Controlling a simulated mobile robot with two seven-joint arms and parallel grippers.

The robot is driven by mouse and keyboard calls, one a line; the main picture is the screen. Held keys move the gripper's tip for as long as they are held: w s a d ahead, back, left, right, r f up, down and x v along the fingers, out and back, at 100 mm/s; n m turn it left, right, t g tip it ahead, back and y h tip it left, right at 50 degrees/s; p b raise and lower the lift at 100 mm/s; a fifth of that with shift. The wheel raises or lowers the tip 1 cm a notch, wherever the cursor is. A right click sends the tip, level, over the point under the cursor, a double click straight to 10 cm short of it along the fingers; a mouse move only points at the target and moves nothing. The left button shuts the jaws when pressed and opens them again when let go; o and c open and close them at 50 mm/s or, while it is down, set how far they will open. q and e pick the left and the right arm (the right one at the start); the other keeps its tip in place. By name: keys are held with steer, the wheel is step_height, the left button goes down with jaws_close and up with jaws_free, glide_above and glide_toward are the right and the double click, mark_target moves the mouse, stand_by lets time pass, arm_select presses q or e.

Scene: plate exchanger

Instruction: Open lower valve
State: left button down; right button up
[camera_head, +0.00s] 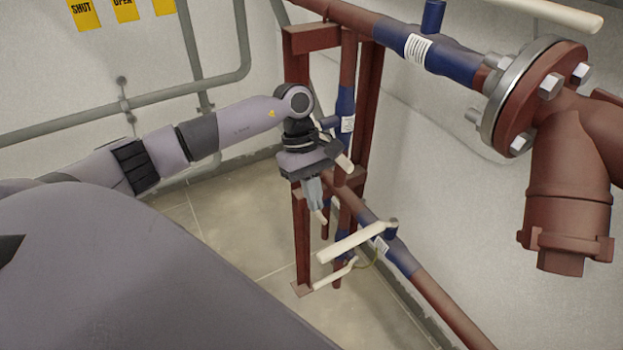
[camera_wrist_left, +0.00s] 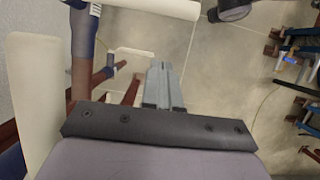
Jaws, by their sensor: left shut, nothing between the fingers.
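The lower horizontal pipe carries a blue valve (camera_head: 400,256) with a long cream lever handle (camera_head: 357,241). The lever points left and toward me, roughly across the pipe. My left gripper (camera_head: 319,212) is shut and empty, fingers pointing down, above and left of this lever and apart from it. In the left wrist view the shut fingers (camera_wrist_left: 158,68) are in the centre, and a cream lever (camera_wrist_left: 165,8) crosses the top edge. Another cream handle (camera_head: 345,161) shows close beside the gripper, partly hidden by it. My right gripper is not in view.
A smaller cream lever (camera_head: 335,275) sits lower down. A red steel frame (camera_head: 302,240) stands behind the gripper. The upper pipe has a blue valve (camera_head: 418,45), and a large flanged red fitting (camera_head: 567,180) hangs at right. Tiled floor (camera_head: 235,225) is clear at left.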

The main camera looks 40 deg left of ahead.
mark_target(334, 245)
arm_select(q)
steer(key=s+d+f, duration=0.2)
steer(key=d+f, duration=0.1)
steer(key=d, duration=0.2)
steer(key=shift+f+p, duration=0.15)
steer(key=shift+p, duration=0.3)
steer(key=shift+d, duration=0.1)
steer(key=shift+s+d+n, duration=0.15)
steer(key=shift+d+n, duration=0.2)
steer(key=shift+n, duration=0.05)
